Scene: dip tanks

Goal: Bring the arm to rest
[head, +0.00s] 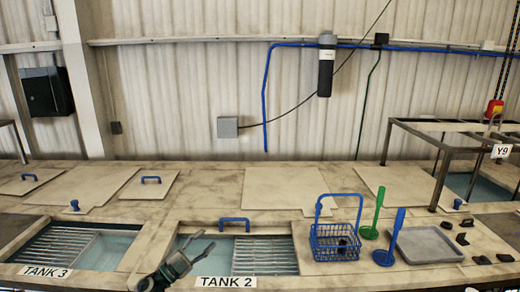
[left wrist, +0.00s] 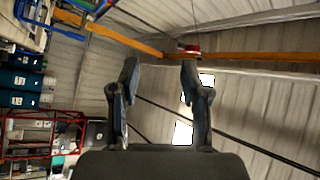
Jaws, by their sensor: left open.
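My left gripper (head: 202,249) reaches in from the bottom of the head view, over the left part of tank 2. Its two fingers are apart and nothing is between them. The left wrist view also shows the left gripper (left wrist: 158,75) open and empty, with the ceiling and wall behind it. My right gripper is not in the head view.
Tank 2 (head: 265,262) and tank 3 (head: 55,243) have open tops with grates. A blue basket (head: 334,243), a green ladle (head: 374,215), a blue ladle (head: 391,240) and a grey tray (head: 430,243) stand to the right. Several small dark pieces lie beside the tray.

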